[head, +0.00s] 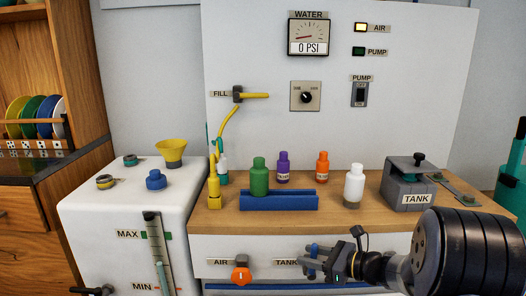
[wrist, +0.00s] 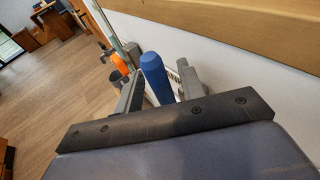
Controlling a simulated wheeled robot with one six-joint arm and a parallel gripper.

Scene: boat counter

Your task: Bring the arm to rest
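My gripper (head: 313,262) is in front of the counter's lower face, close to the TANK label below the wooden top. My dark arm reaches in from the lower right. In the wrist view my gripper (wrist: 160,80) has its two grey fingers apart. A blue rounded bar (wrist: 153,75) shows between them, seemingly beyond the fingers; I cannot tell how far. I see no object held.
The wooden counter (head: 340,217) carries a green bottle (head: 259,178) in a blue tray (head: 278,201), purple, orange and white bottles, and a grey TANK box (head: 408,185). An orange AIR knob (head: 241,274) sits left of my gripper. A blue rail (head: 240,287) runs below.

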